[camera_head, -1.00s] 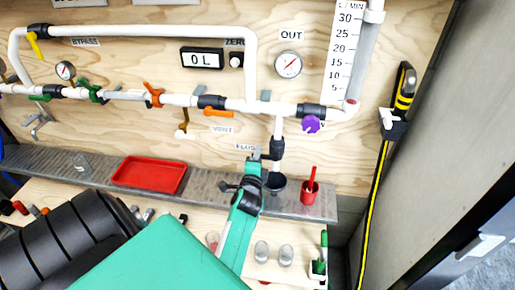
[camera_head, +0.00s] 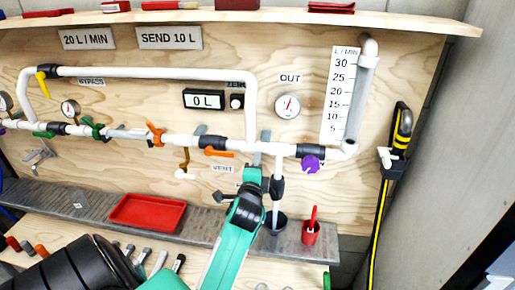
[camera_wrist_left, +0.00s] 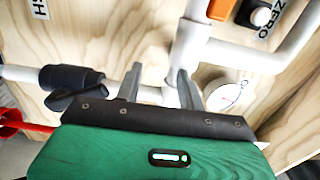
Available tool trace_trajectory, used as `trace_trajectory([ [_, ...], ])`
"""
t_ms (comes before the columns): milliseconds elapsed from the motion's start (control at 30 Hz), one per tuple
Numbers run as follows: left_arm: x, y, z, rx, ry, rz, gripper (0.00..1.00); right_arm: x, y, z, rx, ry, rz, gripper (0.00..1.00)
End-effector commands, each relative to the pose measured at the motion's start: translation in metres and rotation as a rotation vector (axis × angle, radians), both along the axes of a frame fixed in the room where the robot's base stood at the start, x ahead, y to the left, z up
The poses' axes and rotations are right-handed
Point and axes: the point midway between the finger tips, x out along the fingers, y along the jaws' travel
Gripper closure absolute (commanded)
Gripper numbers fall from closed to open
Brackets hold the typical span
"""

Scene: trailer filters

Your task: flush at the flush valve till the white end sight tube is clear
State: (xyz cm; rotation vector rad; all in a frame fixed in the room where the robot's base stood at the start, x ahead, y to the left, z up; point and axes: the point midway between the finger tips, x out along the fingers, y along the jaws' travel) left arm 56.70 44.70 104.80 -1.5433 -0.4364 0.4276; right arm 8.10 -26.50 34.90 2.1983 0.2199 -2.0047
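The flush valve (camera_head: 277,188) is a black valve on the white pipe dropping from the main line. It also shows in the left wrist view (camera_wrist_left: 72,78), with a black handle. Below it a white tube end (camera_head: 275,214) points into a dark cup (camera_head: 272,226). I cannot tell which part is the white end sight tube, or whether it is clear. My left gripper (camera_head: 262,150) is just left of the drop pipe. In the left wrist view its two grey fingers (camera_wrist_left: 158,84) are apart, at the white pipe junction, clear of the valve handle. My right gripper is not in view.
The OUT gauge (camera_head: 288,105), purple knob (camera_head: 309,163) and orange vent handle (camera_head: 219,153) are close by. A red cup (camera_head: 311,232) and red tray (camera_head: 148,212) stand on the grey shelf (camera_head: 90,205).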

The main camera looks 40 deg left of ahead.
Motion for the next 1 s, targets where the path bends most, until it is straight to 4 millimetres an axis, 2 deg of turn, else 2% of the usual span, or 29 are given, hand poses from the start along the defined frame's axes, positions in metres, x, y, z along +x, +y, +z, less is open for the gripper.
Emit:
trace_trajectory([
  [33,0.000,0.000,0.014,0.003,-0.005,-0.002,0.61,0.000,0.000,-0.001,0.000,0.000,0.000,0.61],
  [100,0.000,0.000,0.029,0.001,-0.005,-0.001,0.61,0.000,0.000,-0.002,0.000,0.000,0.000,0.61],
  [300,0.000,0.000,0.059,-0.001,-0.002,0.000,0.61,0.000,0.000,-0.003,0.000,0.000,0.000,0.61],
  [433,0.000,0.000,0.068,-0.001,0.001,-0.001,0.61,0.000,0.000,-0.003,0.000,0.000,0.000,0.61],
  [733,0.000,0.000,0.070,-0.002,0.003,0.000,0.61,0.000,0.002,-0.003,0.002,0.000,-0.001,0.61],
  [767,0.000,0.000,0.070,-0.002,0.003,0.000,0.65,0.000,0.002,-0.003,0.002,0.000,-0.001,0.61],
  [933,-0.002,0.004,0.070,0.066,0.029,0.025,0.98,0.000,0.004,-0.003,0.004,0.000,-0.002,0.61],
  [1000,-0.004,0.009,0.071,0.154,0.068,0.059,1.00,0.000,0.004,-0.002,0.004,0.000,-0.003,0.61],
])
